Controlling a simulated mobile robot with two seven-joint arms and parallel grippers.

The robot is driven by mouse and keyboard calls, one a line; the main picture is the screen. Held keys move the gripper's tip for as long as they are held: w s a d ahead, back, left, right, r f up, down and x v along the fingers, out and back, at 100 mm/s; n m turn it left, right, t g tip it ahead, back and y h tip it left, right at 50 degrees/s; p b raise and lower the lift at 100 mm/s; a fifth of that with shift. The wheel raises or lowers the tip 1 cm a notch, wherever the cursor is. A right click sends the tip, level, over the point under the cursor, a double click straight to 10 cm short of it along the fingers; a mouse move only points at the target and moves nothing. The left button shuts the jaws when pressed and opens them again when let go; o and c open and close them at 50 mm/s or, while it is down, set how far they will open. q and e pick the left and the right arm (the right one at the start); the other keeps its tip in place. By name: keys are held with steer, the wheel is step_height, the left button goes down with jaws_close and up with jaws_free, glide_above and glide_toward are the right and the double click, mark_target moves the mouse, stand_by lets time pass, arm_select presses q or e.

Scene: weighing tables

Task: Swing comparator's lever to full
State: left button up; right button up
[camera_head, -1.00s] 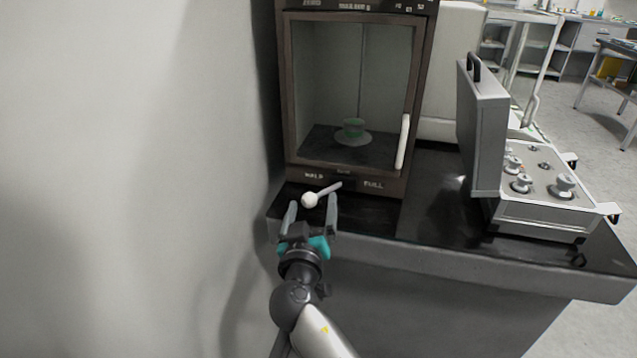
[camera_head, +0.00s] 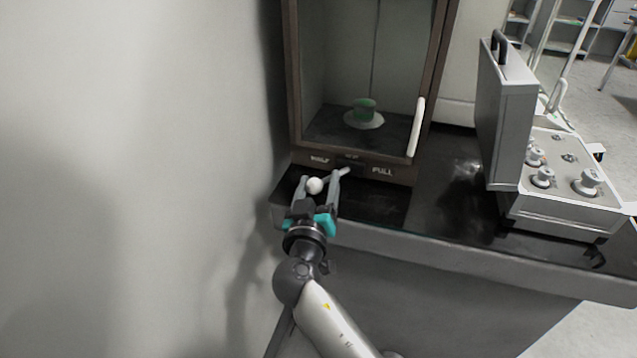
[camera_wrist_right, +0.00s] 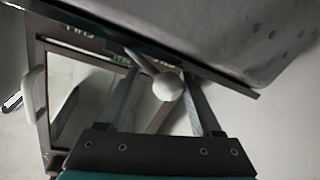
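The comparator (camera_head: 300,90) is a brown-framed cabinet with a glass front and a white door handle. Its lever (camera_head: 331,179) has a white ball knob (camera_head: 314,186) and points toward the front left, near the HALF marking; the FULL marking (camera_head: 383,171) is to the right. My right gripper (camera_head: 320,184) is open, with one finger on each side of the knob. In the right wrist view the knob (camera_wrist_right: 168,87) sits between the two spread fingers, nearer the right one; whether it touches a finger is unclear. My left gripper is not in view.
A green weight (camera_head: 365,104) stands on the white pan inside the cabinet. An open grey weight case (camera_head: 560,213) with several metal weights stands on the right of the dark table (camera_head: 440,215). A pale wall (camera_head: 130,150) is close on the left.

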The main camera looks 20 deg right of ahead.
steer(key=c, duration=0.6)
steer(key=shift+a, duration=0.1)
jaws_close()
